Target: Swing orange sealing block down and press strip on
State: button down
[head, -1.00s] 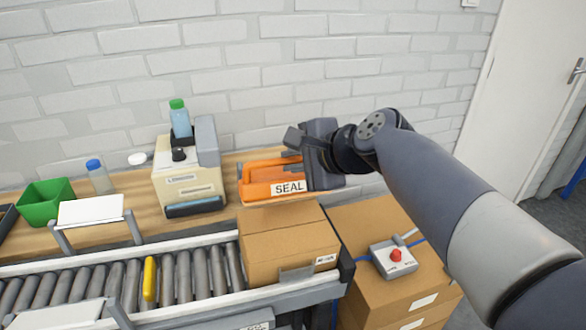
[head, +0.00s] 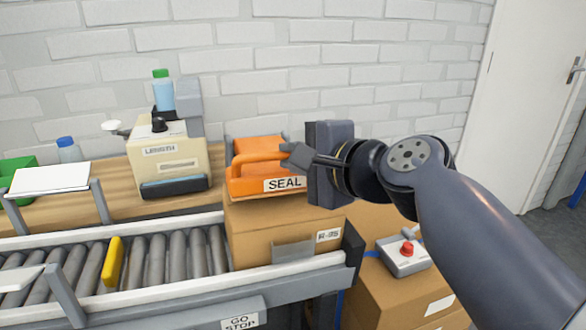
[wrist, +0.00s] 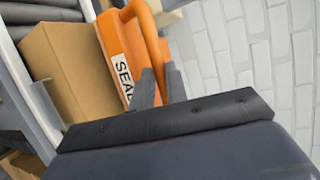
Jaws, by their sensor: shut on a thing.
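The orange sealing block (head: 240,188) carries a white SEAL label and a raised orange handle. In the head view it sits at the back of the top of a closed cardboard box (head: 260,240); I cannot tell whether it touches the box. My gripper (head: 292,156) comes from the right, its fingers shut on the block's handle. The wrist view also shows the fingers (wrist: 160,87) around the handle, next to the block (wrist: 112,42) and the box (wrist: 60,75). I cannot make out a sealing strip.
A beige LENGTH machine (head: 165,160) with a bottle stands left of the block. A red-button control box (head: 405,256) sits on cartons at right. The brick wall is close behind.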

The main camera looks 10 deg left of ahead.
jog(key=shift+s+f+b, duration=0.25)
jog(key=shift+f+b, duration=0.6)
jog(key=shift+b, duration=0.45)
jog(key=shift+t+y, duration=0.3)
jog(key=c, duration=1.4)
grip_release()
jog(key=shift+d, duration=0.15)
